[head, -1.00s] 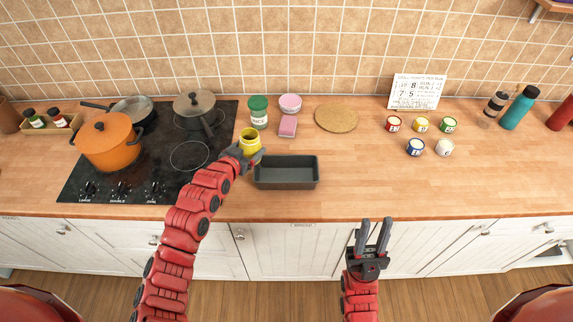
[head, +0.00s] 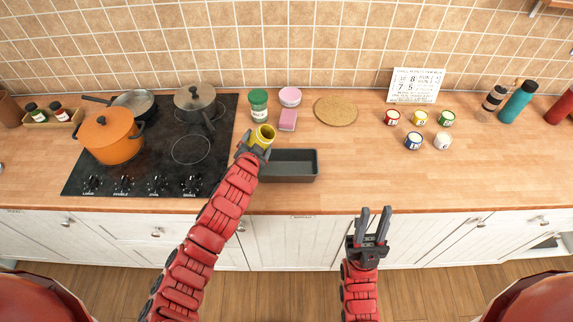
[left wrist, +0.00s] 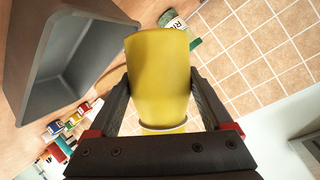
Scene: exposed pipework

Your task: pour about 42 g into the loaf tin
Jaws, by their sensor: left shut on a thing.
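The loaf tin (head: 292,178) is a dark grey rectangular tin on the wooden counter, right of the stove. It also shows at the upper left of the left wrist view (left wrist: 60,97). My left gripper (head: 256,150) is shut on a yellow container (head: 263,134), which fills the middle of the left wrist view (left wrist: 160,80). The container is tilted, near the tin's upper left corner in the head view. No stream from it is visible, and I cannot tell how full it is. My right gripper (head: 373,224) is open and empty in front of the counter.
A cork mat (head: 336,112) and several small tins (head: 419,118) are to the right. An orange pot (head: 111,137) is on the stove (head: 150,160).

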